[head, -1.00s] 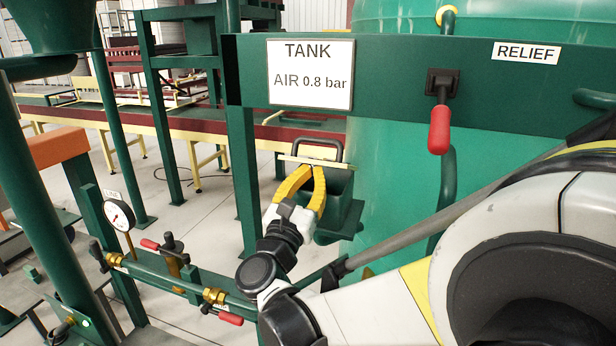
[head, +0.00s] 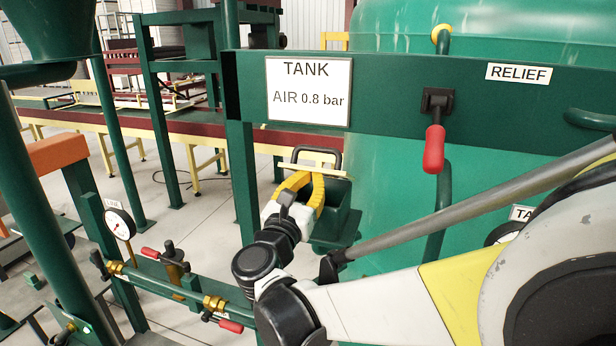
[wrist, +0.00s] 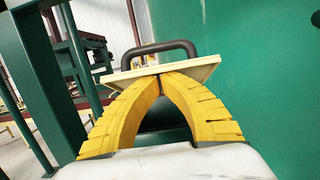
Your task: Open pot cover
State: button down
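The pot cover is a thin cream plate (head: 290,167) with a dark loop handle (head: 316,149). It lies tilted above the open top of a small green box-shaped pot (head: 342,215) on the tank's side; part of the pot's dark inside shows beneath it. My gripper (head: 311,174) reaches up from below with yellow fingers. In the wrist view the fingertips (wrist: 162,76) meet at the cover's near edge (wrist: 195,73), below the handle (wrist: 158,50). They look shut on that edge. The exact contact is hidden behind the tips.
A green beam with a TANK sign (head: 309,92) and a red-handled relief valve (head: 434,140) runs above. A green post (head: 242,180) stands left of the pot. The green tank (head: 400,205) is close on the right. A gauge (head: 119,224) and pipe valves are lower left.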

aim_at(317, 150)
jog(key=w+r+g+p, duration=0.1)
jog(key=p, duration=0.1)
jog(key=r+g+y+p, duration=0.1)
jog(key=r+p, duration=0.1)
jog(key=w+d+r+g+p, duration=0.1)
jog(key=r+g+p, duration=0.1)
jog(key=p, duration=0.1)
jog(key=shift+w+r+y, duration=0.1)
jog(key=shift+w+y, duration=0.2)
jog(key=shift+w+d+r+g+y+p, duration=0.15)
jog(key=shift+w+r+g+p, duration=0.1)
jog(key=shift+w+g, duration=0.15)
jog(key=shift+w+d+r+g+y+p, duration=0.15)
jog(key=shift+w+r+g+p, duration=0.1)
jog(key=shift+w+g, duration=0.15)
jog(key=shift+w+d+r, duration=0.15)
jog(key=shift+w+r, duration=0.1)
jog(key=shift+w, duration=0.3)
jog(key=shift+s, duration=0.1)
